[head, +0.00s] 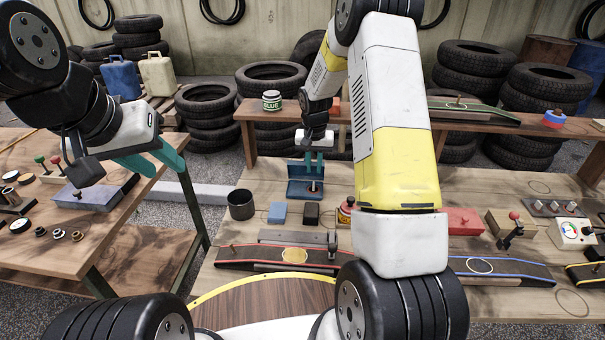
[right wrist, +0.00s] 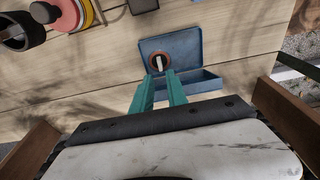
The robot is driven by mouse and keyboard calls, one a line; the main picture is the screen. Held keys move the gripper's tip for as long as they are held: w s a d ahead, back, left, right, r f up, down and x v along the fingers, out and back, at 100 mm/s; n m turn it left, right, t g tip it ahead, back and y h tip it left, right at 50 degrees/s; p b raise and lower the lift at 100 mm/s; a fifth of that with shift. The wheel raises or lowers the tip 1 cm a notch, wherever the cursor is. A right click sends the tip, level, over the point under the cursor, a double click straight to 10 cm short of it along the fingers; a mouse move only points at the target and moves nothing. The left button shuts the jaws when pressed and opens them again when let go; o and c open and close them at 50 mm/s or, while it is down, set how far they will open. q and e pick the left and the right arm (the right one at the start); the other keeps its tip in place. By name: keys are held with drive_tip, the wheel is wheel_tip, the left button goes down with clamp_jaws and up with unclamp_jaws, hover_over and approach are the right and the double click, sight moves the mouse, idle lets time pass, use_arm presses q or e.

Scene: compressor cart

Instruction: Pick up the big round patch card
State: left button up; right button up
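A blue open box (head: 304,188) stands on the right-hand bench, and it fills the middle of the right wrist view (right wrist: 200,48). Inside it is a small round piece with a dark rim, an orange-brown ring and a pale upright middle (right wrist: 160,62); I cannot tell for certain whether it is the big round patch card. My right gripper (head: 314,173) points down over the box. Its teal fingers (right wrist: 160,74) are apart, with their tips close to the round piece. Contact is not clear. My left gripper (head: 168,172) is open and empty beside the left bench.
A raised shelf (head: 255,112) with a glue jar (head: 272,100) is behind. A black strip with a yellow patch (head: 294,255) lies in front.

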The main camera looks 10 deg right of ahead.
drive_tip(key=f, duration=0.5)
drive_tip(key=w+f, duration=0.1)
drive_tip(key=f, duration=0.1)
drive_tip(key=shift+d+f, duration=0.15)
drive_tip(key=shift+f, duration=0.1)
clamp_jaws()
